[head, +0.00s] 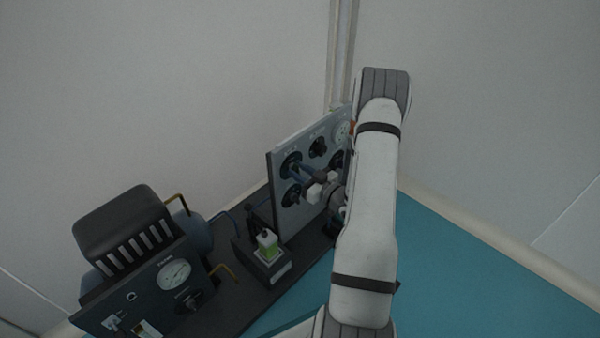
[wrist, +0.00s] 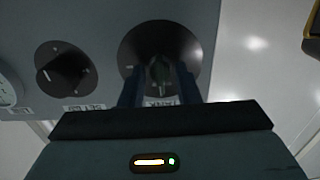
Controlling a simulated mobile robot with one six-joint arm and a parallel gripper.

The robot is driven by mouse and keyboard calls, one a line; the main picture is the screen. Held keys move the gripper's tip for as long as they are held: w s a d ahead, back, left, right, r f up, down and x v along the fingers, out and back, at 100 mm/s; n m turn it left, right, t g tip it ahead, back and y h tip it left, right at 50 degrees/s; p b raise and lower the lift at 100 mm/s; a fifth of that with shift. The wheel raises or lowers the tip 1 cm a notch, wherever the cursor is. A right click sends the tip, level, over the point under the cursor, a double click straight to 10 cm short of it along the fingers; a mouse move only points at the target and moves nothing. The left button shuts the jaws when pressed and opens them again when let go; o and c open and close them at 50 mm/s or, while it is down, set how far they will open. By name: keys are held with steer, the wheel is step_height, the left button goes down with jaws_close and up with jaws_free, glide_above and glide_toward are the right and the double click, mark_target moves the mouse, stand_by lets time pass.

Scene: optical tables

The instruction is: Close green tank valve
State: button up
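The green tank valve handle (wrist: 160,72) sits in the middle of a round dark dial (wrist: 160,38) on the grey panel, in the wrist view. A label partly hidden by my gripper reads upside down like "TANK". My gripper (wrist: 158,80) is at this dial, with one blue finger on each side of the green handle. The fingers are apart, with dark gaps visible between them and the handle. In the head view, my gripper (head: 302,172) reaches the upright panel (head: 283,215) from the right; the green handle cannot be made out there.
Another black knob (wrist: 66,68) is left of the valve in the wrist view, with a white gauge at the left edge. In the head view, a black compressor-like unit (head: 125,230) with a gauge and a small box with a green item (head: 268,246) stand left. The teal tabletop (head: 470,285) is clear.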

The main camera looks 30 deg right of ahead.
steer(key=shift+s, duration=0.1)
steer(key=p+v, duration=0.2)
steer(key=v, duration=0.5)
steer(key=shift+s+d, duration=0.15)
steer(key=shift+s, duration=0.15)
